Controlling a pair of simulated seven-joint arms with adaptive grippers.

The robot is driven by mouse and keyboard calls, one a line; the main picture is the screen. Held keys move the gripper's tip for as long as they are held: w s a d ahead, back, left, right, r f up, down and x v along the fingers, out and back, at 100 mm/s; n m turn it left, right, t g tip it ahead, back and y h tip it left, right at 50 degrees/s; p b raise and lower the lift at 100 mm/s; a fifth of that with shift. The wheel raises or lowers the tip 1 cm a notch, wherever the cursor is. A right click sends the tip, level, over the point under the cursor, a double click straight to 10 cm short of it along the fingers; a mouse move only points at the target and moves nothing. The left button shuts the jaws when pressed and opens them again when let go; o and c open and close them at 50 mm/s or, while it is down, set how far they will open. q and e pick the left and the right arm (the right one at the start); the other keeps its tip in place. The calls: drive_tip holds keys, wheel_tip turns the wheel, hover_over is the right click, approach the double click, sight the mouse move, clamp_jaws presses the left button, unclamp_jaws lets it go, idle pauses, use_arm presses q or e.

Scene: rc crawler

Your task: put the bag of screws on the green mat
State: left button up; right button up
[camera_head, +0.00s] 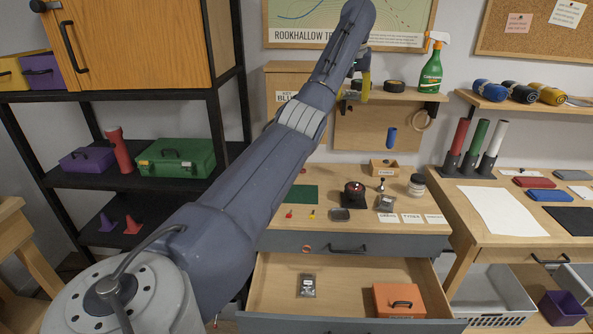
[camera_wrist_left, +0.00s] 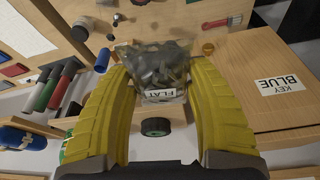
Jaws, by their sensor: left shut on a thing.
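My left gripper (camera_head: 359,82), with yellow fingers, is raised in front of the wall shelf at the upper middle. In the left wrist view its fingers are shut on a clear bag of screws (camera_wrist_left: 160,65) labelled "FLAT". In the head view I cannot make out the held bag. The green mat (camera_head: 301,194) lies flat on the workbench at its left, partly covered by my left arm; the gripper is well above it and apart. My right gripper is not in view.
The workbench holds a red-and-black part (camera_head: 354,193), a small bag (camera_head: 386,203), a jar (camera_head: 417,185) and label cards. Its drawer (camera_head: 345,275) stands open, with another small bag (camera_head: 307,287) and an orange box (camera_head: 398,300). A spray bottle (camera_head: 431,72) stands on the shelf.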

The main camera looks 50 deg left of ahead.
use_arm(q)
drive_tip(key=s+a+f+n, duration=0.1)
drive_tip(key=s+a+f, duration=0.1)
drive_tip(key=a+f, duration=0.3)
hover_over(296, 193)
drive_tip(key=shift+n, duration=0.4)
wheel_tip(296, 193, down, 30)
drive_tip(key=shift+f, duration=2.8)
drive_tip(key=shift+f, duration=0.2)
drive_tip(key=shift+d+f, duration=0.1)
drive_tip(key=shift+f, duration=0.1)
